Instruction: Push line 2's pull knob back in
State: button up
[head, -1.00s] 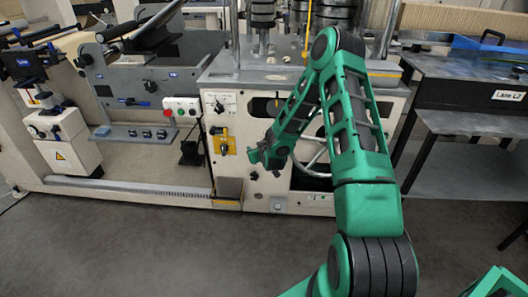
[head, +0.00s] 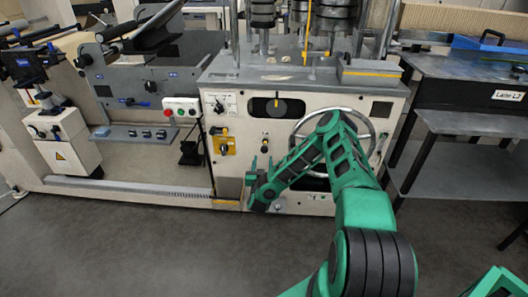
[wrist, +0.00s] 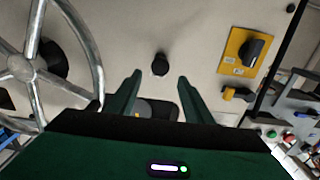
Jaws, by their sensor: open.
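A small black knob (head: 265,142) stands out from the cream front panel of the machine, left of the handwheel. In the wrist view the same knob (wrist: 160,64) lies between and just beyond my fingertips. My gripper (head: 261,166) is open and empty, just below the knob in the head view. In the wrist view my gripper (wrist: 160,79) shows both fingers apart, with no visible contact with the knob.
A large metal handwheel (head: 365,124) is close right of the knob. A yellow switch plate (head: 222,146) is to its left. A dark oval window (head: 291,108) is above. Red and green buttons (head: 181,107) sit farther left. The floor in front is clear.

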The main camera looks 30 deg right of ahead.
aim_at(264, 150)
jog(key=x, duration=0.9)
